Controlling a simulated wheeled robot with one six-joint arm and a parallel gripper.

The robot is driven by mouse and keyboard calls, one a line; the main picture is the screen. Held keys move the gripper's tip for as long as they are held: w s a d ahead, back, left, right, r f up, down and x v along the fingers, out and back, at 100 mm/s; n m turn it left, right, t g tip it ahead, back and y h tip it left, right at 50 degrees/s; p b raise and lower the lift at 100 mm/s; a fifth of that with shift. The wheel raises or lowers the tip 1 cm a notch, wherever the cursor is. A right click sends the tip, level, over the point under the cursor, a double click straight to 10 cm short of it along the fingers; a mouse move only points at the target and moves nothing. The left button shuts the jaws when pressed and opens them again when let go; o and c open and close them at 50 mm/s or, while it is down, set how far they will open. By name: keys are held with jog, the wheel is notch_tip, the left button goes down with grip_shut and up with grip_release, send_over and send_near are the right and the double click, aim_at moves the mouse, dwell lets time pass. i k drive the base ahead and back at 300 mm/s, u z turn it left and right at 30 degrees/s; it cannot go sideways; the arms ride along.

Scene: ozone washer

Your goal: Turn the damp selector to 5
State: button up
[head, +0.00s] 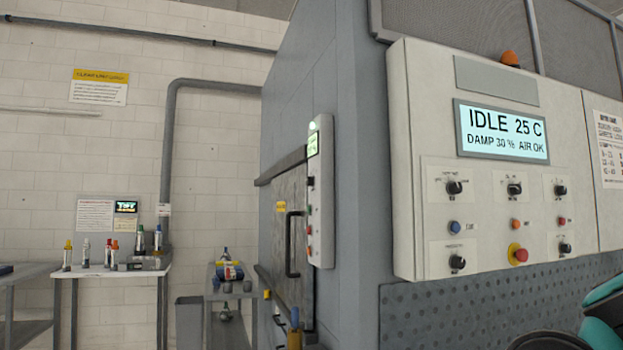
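The control panel (418,165) is a pale box on the side of the big grey machine at the right. Its display (503,134) reads IDLE 25 C, DAMP 30 %, AIR OK. Below it are several black knobs: an upper left knob (454,187), an upper middle knob (514,189), an upper right knob (560,190), a lower left knob (457,262) and a lower right knob (565,248). Their labels and scale marks are too small to read, so I cannot tell which is the damp selector or its setting. My gripper is not in view.
A red emergency-type button (518,254) on yellow sits between the lower knobs, below small blue, orange and red buttons. A machine door with a handle (291,245) is left of the panel. A table (110,271) with bottles stands far left.

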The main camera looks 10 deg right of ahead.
aim_at(310, 180)
jog(key=z, duration=0.15)
jog(key=k, duration=0.25)
jog(key=u, duration=1.3)
jog(key=i, duration=0.65)
jog(key=u, duration=0.75)
jog(key=i, duration=1.7)
jog(key=z, duration=1.2)
jog(key=i, duration=0.65)
jog(key=z, duration=0.65)
